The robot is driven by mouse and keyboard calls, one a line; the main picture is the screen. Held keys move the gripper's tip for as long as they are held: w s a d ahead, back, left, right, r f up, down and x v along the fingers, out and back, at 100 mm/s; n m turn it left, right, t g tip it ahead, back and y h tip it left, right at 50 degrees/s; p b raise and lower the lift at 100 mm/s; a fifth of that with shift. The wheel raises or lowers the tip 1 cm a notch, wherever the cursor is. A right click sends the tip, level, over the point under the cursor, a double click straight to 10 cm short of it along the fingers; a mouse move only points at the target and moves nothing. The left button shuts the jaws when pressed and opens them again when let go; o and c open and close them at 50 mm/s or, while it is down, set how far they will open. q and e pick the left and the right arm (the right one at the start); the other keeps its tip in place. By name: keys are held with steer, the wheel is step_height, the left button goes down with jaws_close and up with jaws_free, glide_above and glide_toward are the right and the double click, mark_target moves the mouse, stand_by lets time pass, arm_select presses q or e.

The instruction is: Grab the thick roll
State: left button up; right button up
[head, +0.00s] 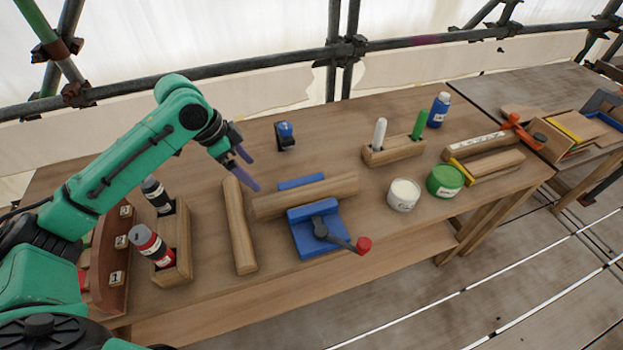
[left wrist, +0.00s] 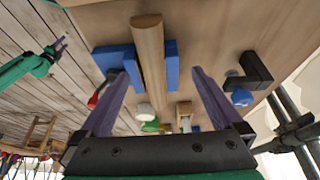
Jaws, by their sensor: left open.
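Two plain wooden rolls lie on the bench. One roll (head: 330,192) lies crosswise, held between the blue jaws of a vise (head: 318,238); the other roll (head: 238,225) lies to its left, lengthwise and free. I cannot tell for sure which is called thick. My left gripper (head: 250,172), with purple fingers, is open and empty above the left end of the clamped roll. In the left wrist view the clamped roll (left wrist: 148,55) runs between and beyond the open fingers (left wrist: 160,73). My right gripper (left wrist: 61,44) shows small in that view, far off; its jaw state is unclear.
The vise has a dark handle with a red knob (head: 363,245). A wooden holder (head: 184,245) with two bottles stands left. A black and blue device (head: 285,136) sits behind. White (head: 404,196) and green (head: 444,182) tubs stand right. Scaffold poles run behind the bench.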

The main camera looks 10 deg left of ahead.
arm_select(q)
steer(key=p, duration=0.1)
glide_above(272, 198)
steer(key=s+a, duration=0.2)
step_height(272, 198, down, 5)
steer(key=shift+s+d+r, duration=0.1)
steer(key=shift+s+r, duration=0.05)
steer(key=shift+r, duration=0.05)
steer(key=f, duration=0.1)
steer(key=w, duration=0.1)
steer(key=f, duration=0.1)
steer(key=shift+w+d+f+p, duration=0.25)
steer(key=shift+d+f+p, duration=0.05)
steer(key=shift+d, duration=0.05)
steer(key=p+x, duration=0.1)
steer(key=x, duration=0.3)
steer(key=shift+w+f, duration=0.1)
steer(key=shift+f, duration=0.1)
steer(key=shift+d+f, duration=0.15)
steer(key=shift+f, duration=0.05)
steer(key=shift+c, duration=0.3)
steer(key=c, duration=0.5)
jaws_close()
arm_select(e)
steer(key=s+r, duration=0.2)
steer(key=s, duration=0.3)
steer(key=shift+d+r, duration=0.1)
steer(key=shift+r, duration=0.3)
